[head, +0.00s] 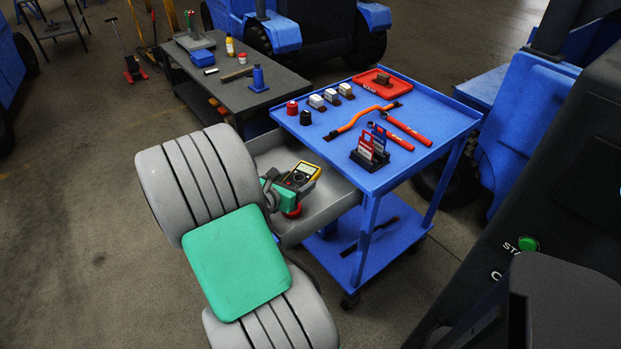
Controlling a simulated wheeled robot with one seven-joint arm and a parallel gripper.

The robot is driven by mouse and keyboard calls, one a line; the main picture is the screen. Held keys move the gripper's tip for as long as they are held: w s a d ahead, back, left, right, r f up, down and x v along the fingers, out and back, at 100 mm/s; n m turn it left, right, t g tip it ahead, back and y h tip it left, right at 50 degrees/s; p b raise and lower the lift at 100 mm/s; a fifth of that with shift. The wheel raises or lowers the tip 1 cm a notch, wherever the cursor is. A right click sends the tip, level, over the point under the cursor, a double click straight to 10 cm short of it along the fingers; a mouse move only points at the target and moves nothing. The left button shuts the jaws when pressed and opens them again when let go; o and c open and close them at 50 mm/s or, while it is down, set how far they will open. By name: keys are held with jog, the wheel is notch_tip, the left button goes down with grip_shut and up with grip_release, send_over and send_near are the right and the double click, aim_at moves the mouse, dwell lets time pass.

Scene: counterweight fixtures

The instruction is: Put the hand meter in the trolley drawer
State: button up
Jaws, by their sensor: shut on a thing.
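The hand meter (301,176), yellow and black with a small display and dial, is in my gripper (291,187). My gripper is shut on it, though the fingertips are mostly hidden by the meter and my arm. The trolley (436,122) is blue, with a grey drawer (330,205) pulled out from its left side. The meter and gripper appear over the open drawer. I cannot tell whether the meter touches the drawer floor. My grey and green arm hides the near left part of the drawer.
The trolley top holds a red tray (382,84), an orange strap (360,117), red-handled pliers (408,131), a card rack (370,150) and several small blocks. A dark bench (225,92) stands behind. Blue vehicles stand at the back and right. Open floor lies at left.

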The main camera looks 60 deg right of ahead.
aim_at(299, 185)
jog(key=x, duration=0.5)
jog(key=f+b+x, duration=0.1)
jog(key=x, duration=0.3)
jog(key=f+x, duration=0.1)
jog(key=x, duration=0.4)
jog(key=shift+w+a+f+b, duration=0.1)
jog(key=shift+a+b, duration=0.05)
jog(key=shift+b, duration=0.25)
jog(key=o, duration=1.7)
jog(key=shift+a+f, duration=0.1)
jog(key=p+v, duration=0.1)
jog(key=v, duration=1.1)
jog(key=shift+r, duration=0.2)
